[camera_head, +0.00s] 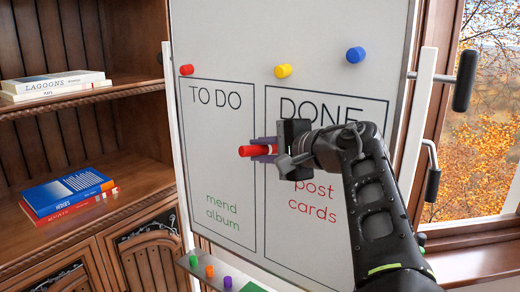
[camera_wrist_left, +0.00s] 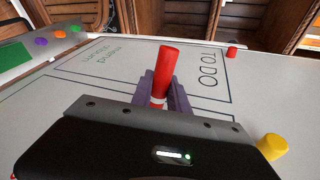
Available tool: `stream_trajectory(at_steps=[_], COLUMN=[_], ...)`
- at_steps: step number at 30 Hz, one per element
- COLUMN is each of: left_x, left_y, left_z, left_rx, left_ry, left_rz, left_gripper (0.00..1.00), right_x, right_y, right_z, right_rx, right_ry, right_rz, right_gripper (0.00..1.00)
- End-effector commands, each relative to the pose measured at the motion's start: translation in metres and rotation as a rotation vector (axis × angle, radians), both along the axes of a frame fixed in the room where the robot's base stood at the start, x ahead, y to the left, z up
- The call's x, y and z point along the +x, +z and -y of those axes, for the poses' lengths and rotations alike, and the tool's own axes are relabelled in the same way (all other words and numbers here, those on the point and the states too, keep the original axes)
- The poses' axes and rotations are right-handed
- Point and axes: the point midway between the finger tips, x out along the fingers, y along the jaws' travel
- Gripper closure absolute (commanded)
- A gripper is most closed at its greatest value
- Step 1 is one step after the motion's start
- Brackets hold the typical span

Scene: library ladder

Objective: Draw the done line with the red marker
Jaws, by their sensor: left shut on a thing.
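The whiteboard (camera_head: 285,45) has a "TO DO" box (camera_head: 214,97) on the left with green "mend album" (camera_head: 222,207), and a "DONE" box (camera_head: 318,108) on the right with red "post cards" (camera_head: 312,202). My left gripper (camera_head: 265,148) is shut on the red marker (camera_head: 248,151), in front of the board near the line between the boxes. The marker's red end sticks out to the left. In the left wrist view the red marker (camera_wrist_left: 167,70) stands between the purple fingers (camera_wrist_left: 160,97). I cannot tell whether it touches the board. My right gripper is not in view.
Red (camera_head: 186,70), yellow (camera_head: 283,71) and blue (camera_head: 355,55) magnets sit high on the board. A tray (camera_head: 205,276) below holds several marker-like colored pieces and a green item (camera_head: 252,287). A bookshelf (camera_head: 90,130) stands left; a window (camera_head: 485,120) is right.

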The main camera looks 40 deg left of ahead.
Motion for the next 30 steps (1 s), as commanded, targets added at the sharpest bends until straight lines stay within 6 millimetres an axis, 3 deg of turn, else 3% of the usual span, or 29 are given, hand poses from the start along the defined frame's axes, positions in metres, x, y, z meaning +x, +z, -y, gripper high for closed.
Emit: stream_trajectory(at_steps=[15,30], left_x=[-0.001,0.000], left_y=[0.001,0.001], left_z=[0.034,0.040], left_rx=[0.002,0.001], left_ry=[-0.002,-0.001], left_rz=[0.000,0.000], left_gripper=[1.00,1.00], right_x=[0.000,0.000], right_y=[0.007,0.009], right_z=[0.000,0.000], right_rx=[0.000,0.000], right_ry=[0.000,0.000], right_rz=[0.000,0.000], right_gripper=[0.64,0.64])
